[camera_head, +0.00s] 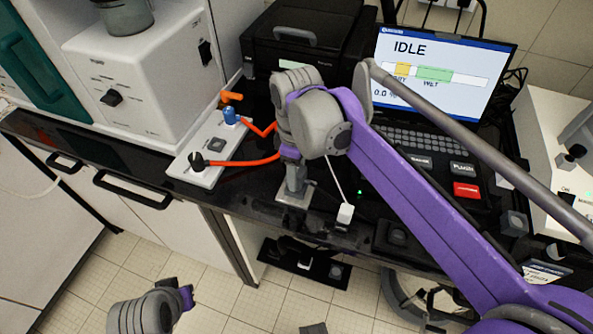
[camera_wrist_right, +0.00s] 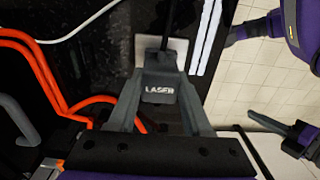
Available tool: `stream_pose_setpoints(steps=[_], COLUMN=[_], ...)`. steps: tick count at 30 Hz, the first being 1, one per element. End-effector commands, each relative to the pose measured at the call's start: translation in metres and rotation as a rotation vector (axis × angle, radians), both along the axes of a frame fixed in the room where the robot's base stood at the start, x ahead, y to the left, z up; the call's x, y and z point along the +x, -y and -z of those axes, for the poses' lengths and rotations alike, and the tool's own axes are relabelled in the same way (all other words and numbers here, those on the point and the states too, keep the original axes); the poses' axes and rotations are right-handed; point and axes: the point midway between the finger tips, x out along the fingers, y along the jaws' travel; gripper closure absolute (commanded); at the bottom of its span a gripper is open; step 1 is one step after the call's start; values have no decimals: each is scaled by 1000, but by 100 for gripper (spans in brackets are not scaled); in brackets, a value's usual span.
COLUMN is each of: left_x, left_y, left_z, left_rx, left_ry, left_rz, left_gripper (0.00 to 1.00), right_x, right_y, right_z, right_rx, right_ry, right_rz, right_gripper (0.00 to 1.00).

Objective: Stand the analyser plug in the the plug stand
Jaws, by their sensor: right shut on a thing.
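My right gripper (camera_head: 291,182) points down over the dark bench. It is shut on a dark grey plug (camera_wrist_right: 160,92) that reads "LASER" in the right wrist view, with the gripper's fingers (camera_wrist_right: 162,78) on either side. I take this block as the analyser plug. A dark cable or stem runs up from it in that view. A pale square plate (camera_head: 293,198) lies right under the gripper and may be the plug stand; it also shows behind the plug in the right wrist view (camera_wrist_right: 178,47). I cannot tell whether they touch. My left gripper (camera_head: 187,297) is low at the left, off the bench.
A white socket panel (camera_head: 205,170) with orange cables (camera_head: 245,161) lies left of the right gripper. A white plug (camera_head: 345,214) on a thin cable is to its right. A laptop (camera_head: 440,70) reads "IDLE" behind. The bench's front edge is close.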

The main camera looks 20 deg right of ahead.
Motion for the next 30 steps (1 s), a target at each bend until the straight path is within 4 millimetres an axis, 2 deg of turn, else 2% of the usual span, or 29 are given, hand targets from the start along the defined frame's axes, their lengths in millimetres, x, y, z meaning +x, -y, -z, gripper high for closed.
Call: stream_pose_setpoints(steps=[30], left_x=[0], left_y=[0], left_z=[0], left_rx=[0], left_ry=[0], left_rz=[0], left_gripper=[100], right_x=[0], right_y=[0], right_z=[6], right_rx=[0], right_ry=[0], right_rz=[0], right_gripper=[100])
